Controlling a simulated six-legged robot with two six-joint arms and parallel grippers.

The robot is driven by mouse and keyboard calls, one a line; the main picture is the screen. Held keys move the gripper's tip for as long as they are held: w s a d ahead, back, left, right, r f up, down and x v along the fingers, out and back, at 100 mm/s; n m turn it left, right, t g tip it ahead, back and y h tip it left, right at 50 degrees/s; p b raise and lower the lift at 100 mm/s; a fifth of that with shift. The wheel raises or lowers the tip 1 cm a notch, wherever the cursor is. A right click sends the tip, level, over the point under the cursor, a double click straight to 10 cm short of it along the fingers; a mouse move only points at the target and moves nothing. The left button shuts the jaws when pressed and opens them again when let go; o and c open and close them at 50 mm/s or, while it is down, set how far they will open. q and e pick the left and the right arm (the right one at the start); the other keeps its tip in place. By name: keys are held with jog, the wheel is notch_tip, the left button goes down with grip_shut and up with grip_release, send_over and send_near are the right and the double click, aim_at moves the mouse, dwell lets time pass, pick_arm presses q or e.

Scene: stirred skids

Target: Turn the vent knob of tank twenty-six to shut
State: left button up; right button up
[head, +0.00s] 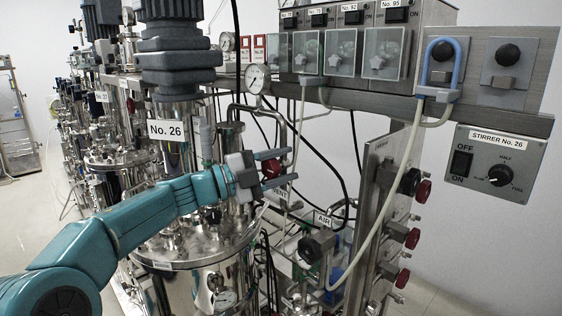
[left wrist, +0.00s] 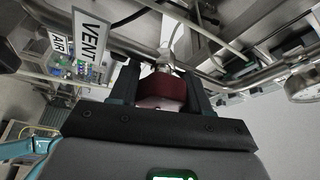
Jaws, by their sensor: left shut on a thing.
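Tank twenty-six (head: 205,262) is a shiny steel vessel with a "No. 26" label (head: 167,130) above its lid. The vent knob (head: 271,169) is dark red and sits on piping to the right of the tank. My left gripper (head: 280,168) has its two fingers on either side of this knob. In the left wrist view the red knob (left wrist: 162,88) is between the fingers of the gripper (left wrist: 160,85), beside a "VENT" tag (left wrist: 91,40). The fingers hide its sides, and I cannot read its shut or open position. My right gripper is not in view.
An "AIR" valve with a dark knob (head: 317,244) is below right of the vent knob. Several red knobs, one here (head: 412,238), line a steel panel (head: 375,205). Hoses and cables hang close by. A stirrer box (head: 492,163) is on the right wall.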

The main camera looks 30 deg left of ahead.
pick_arm(q)
jog(key=shift+f+m, duration=0.1)
jog(key=shift+m, duration=0.3)
jog(key=o, duration=0.9)
jog(key=shift+c, duration=0.2)
jog(key=shift+o, duration=0.5)
jog(key=shift+s, duration=0.15)
